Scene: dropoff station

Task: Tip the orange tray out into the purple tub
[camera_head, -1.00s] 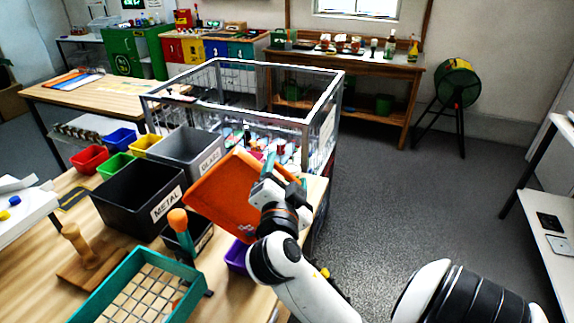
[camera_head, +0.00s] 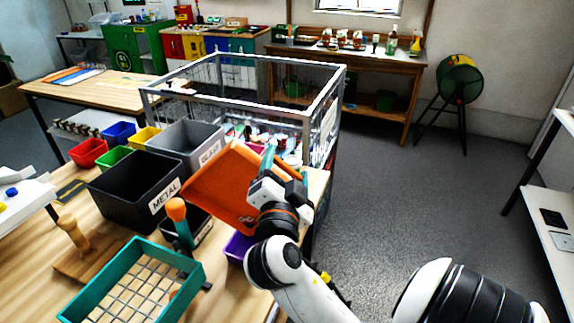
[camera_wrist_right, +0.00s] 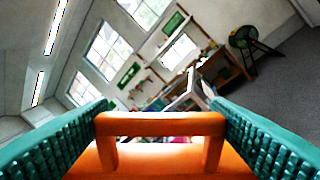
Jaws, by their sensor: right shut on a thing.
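The orange tray (camera_head: 219,189) is held up and steeply tilted above the right part of the table. My right gripper (camera_head: 272,168) is shut on it at its right side. In the right wrist view, the orange tray's handle (camera_wrist_right: 160,124) stands between the two teal ridged fingers (camera_wrist_right: 160,140). The purple tub (camera_head: 239,246) stands on the table below the tray, partly hidden by the tray and my right arm. Its inside and the tray's contents cannot be made out. My left gripper is not in view.
A black METAL bin (camera_head: 137,190) and a grey GLASS bin (camera_head: 187,141) stand left of the tray. A teal mesh-bottomed tray (camera_head: 135,283) lies in front. An orange-handled tool (camera_head: 177,212) stands upright close by. A wire cage (camera_head: 250,103) is behind.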

